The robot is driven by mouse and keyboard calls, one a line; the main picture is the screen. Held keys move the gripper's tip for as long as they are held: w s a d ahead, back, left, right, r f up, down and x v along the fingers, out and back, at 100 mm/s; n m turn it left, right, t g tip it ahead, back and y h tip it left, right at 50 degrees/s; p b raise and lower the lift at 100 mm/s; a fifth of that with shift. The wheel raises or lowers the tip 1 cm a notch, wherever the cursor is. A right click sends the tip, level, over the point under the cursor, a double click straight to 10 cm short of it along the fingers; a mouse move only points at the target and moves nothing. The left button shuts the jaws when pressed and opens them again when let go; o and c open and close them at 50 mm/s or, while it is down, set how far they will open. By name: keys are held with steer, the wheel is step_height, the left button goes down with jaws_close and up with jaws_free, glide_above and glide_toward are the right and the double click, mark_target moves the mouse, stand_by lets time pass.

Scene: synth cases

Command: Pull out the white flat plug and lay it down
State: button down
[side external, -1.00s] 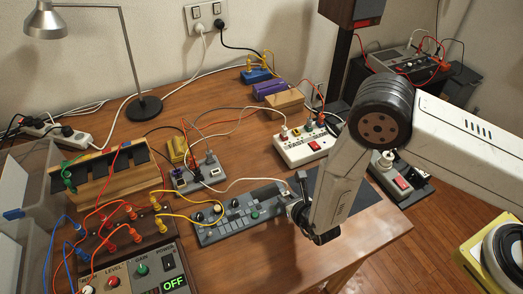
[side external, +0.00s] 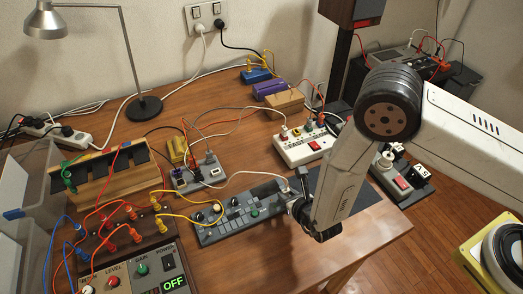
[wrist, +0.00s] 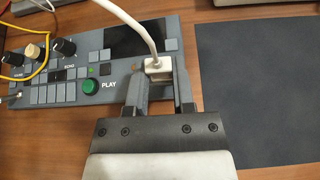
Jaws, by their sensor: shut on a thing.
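The white flat plug (wrist: 158,68) is between the two fingers of my gripper (wrist: 160,82) in the wrist view, at the right end of a grey control panel (wrist: 62,84). A white cable (wrist: 130,20) runs up and left from it. My gripper is shut on the plug. In the side external view my gripper (side external: 299,190) is at the right end of the grey panel (side external: 225,232), and the fingers mostly hide the plug. I cannot tell whether the plug is still seated in the panel.
A dark mat (wrist: 262,90) lies flat and empty right of the panel. Yellow cables (side external: 185,216) cross to the panel's left end. A white power strip (side external: 292,155) stands behind, and a grey box with plugs (side external: 200,174) is behind left.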

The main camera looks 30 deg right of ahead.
steer(key=shift+r, duration=1.05)
steer(key=shift+d, duration=0.1)
stand_by(0.3)
